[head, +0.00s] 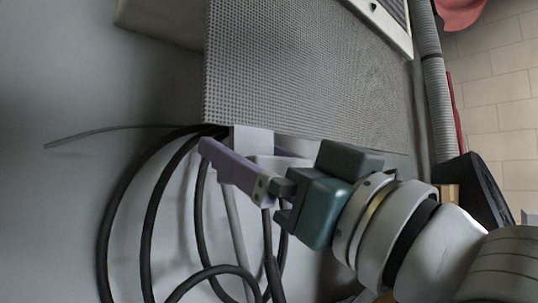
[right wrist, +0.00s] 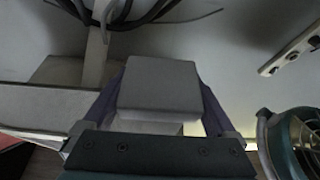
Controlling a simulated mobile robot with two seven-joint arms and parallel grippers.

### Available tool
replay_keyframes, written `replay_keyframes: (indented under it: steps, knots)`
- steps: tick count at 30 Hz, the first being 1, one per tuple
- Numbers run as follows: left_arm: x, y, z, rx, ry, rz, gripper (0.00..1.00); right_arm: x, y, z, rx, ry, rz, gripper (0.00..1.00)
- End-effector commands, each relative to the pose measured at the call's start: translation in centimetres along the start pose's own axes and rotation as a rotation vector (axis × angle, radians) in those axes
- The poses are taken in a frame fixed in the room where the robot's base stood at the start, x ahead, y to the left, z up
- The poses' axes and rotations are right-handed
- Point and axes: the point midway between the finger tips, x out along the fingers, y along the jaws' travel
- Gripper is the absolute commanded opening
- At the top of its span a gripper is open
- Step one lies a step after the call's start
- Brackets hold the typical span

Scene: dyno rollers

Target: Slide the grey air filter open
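A light grey block (head: 252,139) sticks out at the edge of a large grey perforated panel (head: 300,75). It also shows in the right wrist view (right wrist: 160,88), as a flat square-faced block. I take it to be part of the grey air filter, but the frames do not make this certain. My right gripper (head: 250,158) has its purple fingers on the two opposite sides of the block, seemingly touching it. The fingertips are partly hidden behind the block in the right wrist view. My left gripper is not in view.
Several black cables (head: 150,215) loop close to my right gripper, in front of a plain grey surface (head: 60,80). A ribbed grey hose (head: 436,100) runs along the right, before a tiled wall (head: 497,75). A pale strip with holes (right wrist: 292,52) is at the right wrist view's upper right.

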Motion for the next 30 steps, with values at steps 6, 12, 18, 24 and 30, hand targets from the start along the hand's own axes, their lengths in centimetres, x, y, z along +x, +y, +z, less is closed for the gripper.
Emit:
replay_keyframes:
  steps: [6, 12, 18, 24, 30]
  knots:
    - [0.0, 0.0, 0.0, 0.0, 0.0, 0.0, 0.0, 0.0, 0.0, 0.0, 0.0, 0.0, 0.0, 1.0]
    - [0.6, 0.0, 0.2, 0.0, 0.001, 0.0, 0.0, -1.0, 0.1, 0.2, 0.0, 0.0, 0.001, 1.0]
    - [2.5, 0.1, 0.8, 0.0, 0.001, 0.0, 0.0, -4.9, 0.0, 0.6, -0.001, -0.002, 0.0, 1.0]
    - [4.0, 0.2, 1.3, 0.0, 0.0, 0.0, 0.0, -8.5, 0.0, 0.5, 0.0, -0.003, 0.001, 1.0]
    - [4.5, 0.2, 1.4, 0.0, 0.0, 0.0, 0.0, -9.9, 0.0, 0.1, 0.0, -0.001, 0.0, 1.0]
